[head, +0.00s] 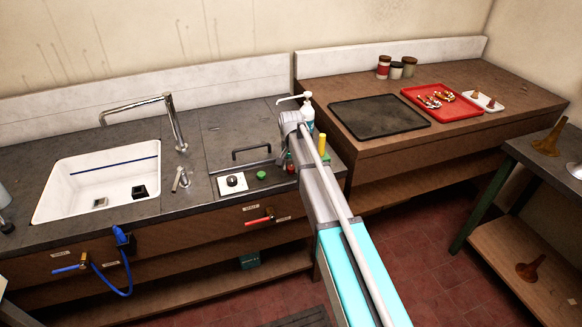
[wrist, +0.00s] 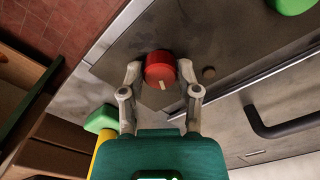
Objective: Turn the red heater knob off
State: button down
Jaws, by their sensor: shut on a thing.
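The red heater knob (wrist: 160,70) is a short red cylinder with a pale pointer mark, set on the grey worktop. In the wrist view the mark faces down the picture, slightly right. My gripper (wrist: 160,73) has one finger on each side of the knob and is shut on it. In the head view a bit of the red knob (head: 290,168) shows beside my arm; the arm's end hides most of the gripper there.
A green knob (head: 261,175) and a white plate with a black dial (head: 232,182) sit left of the red knob. A black bar handle (head: 251,151) lies behind.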

jog(key=n, duration=0.5)
jog(key=shift+n, duration=0.4)
jog(key=shift+c, duration=1.7)
grip_release()
jog(key=shift+m, duration=0.6)
